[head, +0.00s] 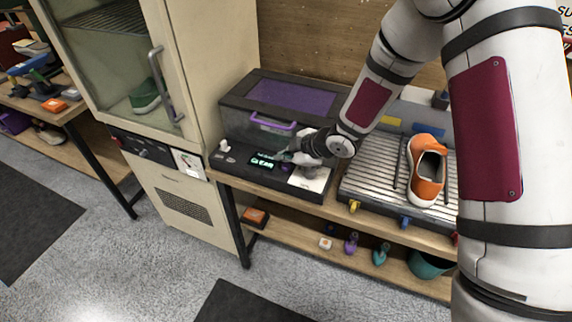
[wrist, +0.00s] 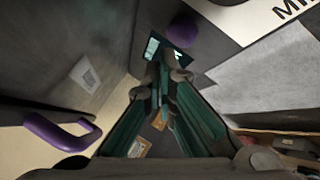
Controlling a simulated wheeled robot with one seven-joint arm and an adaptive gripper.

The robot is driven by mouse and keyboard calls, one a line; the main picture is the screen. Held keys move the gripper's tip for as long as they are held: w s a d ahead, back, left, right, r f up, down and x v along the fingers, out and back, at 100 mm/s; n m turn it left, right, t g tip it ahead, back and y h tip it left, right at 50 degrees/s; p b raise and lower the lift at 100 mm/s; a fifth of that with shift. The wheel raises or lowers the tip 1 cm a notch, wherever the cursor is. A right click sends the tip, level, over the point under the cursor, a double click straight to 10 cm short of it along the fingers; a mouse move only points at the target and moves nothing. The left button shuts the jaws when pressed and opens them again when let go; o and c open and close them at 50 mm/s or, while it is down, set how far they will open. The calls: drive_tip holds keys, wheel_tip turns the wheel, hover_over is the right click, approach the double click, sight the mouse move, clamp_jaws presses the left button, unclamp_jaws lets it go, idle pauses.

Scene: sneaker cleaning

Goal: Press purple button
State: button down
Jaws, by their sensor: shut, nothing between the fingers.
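The purple button (wrist: 183,30) is a round knob on the dark front panel (head: 238,158) of a cleaning machine. In the head view the button (head: 287,168) is small and partly covered by my gripper (head: 284,157). My gripper also shows in the wrist view (wrist: 163,72), with its teal fingers shut and empty. The fingertips are close to the button, just below it in the wrist picture. I cannot tell whether they touch it. A lit display (head: 263,162) with green text is left of the button and partly covered in the wrist view.
The machine has a dark box with a purple-windowed lid (head: 290,97) and a purple handle (head: 273,122) behind the panel. An orange sneaker (head: 427,170) is on a ribbed metal tray (head: 375,185) to the right. A beige cabinet (head: 190,60) stands to the left.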

sight(285, 167)
drive_tip(key=shift+f, duration=0.15)
idle(0.5)
drive_tip(key=shift+f, duration=0.3)
drive_tip(key=shift+f+b, duration=0.4)
drive_tip(key=shift+f, duration=0.1)
idle(0.8)
drive_tip(key=shift+r, duration=0.1)
drive_tip(key=shift+r+p, duration=0.35)
drive_tip(key=shift+r, duration=0.5)
drive_tip(key=shift+r+p, duration=0.8)
drive_tip(key=shift+r, duration=1.7)
